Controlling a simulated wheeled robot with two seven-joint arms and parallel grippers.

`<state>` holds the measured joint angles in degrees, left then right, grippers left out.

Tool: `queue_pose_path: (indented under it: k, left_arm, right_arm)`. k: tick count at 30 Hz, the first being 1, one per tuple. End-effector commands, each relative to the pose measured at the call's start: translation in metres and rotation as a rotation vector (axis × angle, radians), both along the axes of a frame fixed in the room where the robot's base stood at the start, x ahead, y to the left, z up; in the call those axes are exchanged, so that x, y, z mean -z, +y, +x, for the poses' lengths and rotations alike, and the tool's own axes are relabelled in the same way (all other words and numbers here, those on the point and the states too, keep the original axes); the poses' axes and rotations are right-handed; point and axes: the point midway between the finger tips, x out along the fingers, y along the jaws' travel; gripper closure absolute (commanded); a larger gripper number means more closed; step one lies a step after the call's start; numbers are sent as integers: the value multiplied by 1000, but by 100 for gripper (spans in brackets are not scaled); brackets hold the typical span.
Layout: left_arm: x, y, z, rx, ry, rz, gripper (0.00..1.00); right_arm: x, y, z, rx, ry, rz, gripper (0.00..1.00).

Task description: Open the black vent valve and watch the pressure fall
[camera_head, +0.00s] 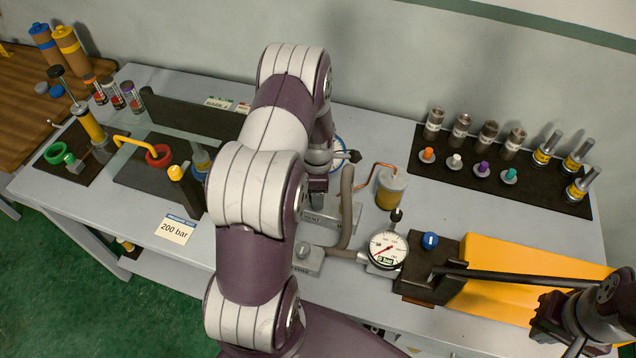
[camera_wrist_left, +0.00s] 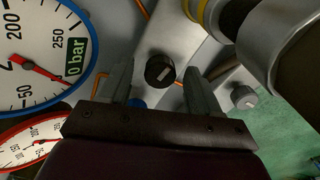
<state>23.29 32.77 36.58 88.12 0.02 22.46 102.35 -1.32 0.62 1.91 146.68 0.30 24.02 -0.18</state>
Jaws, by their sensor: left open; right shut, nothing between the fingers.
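The black vent knob (camera_wrist_left: 159,71) shows in the left wrist view on a grey block, its pale mark tilted. My left gripper (camera_wrist_left: 157,76) is open, one finger on each side of the knob in the picture, with gaps on both sides. I cannot tell how deep the fingers reach. My arm hides the knob in the head view. A blue-rimmed gauge (camera_wrist_left: 35,45) displays 0 bar. A smaller red-rimmed gauge (camera_wrist_left: 28,142) is partly cut off. In the head view a round gauge (camera_head: 388,249) also displays 0 bar. My right gripper (camera_head: 548,318) is shut and empty at the lower right.
A grey knob on a block (camera_head: 303,250) stands left of the gauge, and a bent grey pipe (camera_head: 347,208) rises behind. A long dark lever (camera_head: 510,275) crosses the yellow body (camera_head: 500,300). A dark mat (camera_head: 490,185) holds several fittings. A card (camera_head: 175,229) reads 200 bar.

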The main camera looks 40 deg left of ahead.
Motion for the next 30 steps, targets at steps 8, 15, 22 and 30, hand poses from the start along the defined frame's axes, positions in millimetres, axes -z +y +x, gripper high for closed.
queue_pose_path:
  k: [8, 15, 22, 30]
  left_arm:
    - [-58, 0, 2, 1, -9, 4, 37]
    - [-111, -1, 2, 1, -6, 4, 37]
    - [-125, -2, 1, 1, -3, 2, 37]
    - [-125, -2, 1, 1, -3, 2, 37]
  right_arm:
    - [18, 0, 0, 0, 0, 0, 100]
    - [27, 0, 0, 0, 0, 0, 100]
    - [28, 0, 0, 0, 0, 0, 100]
    - [28, 0, 0, 0, 0, 0, 100]
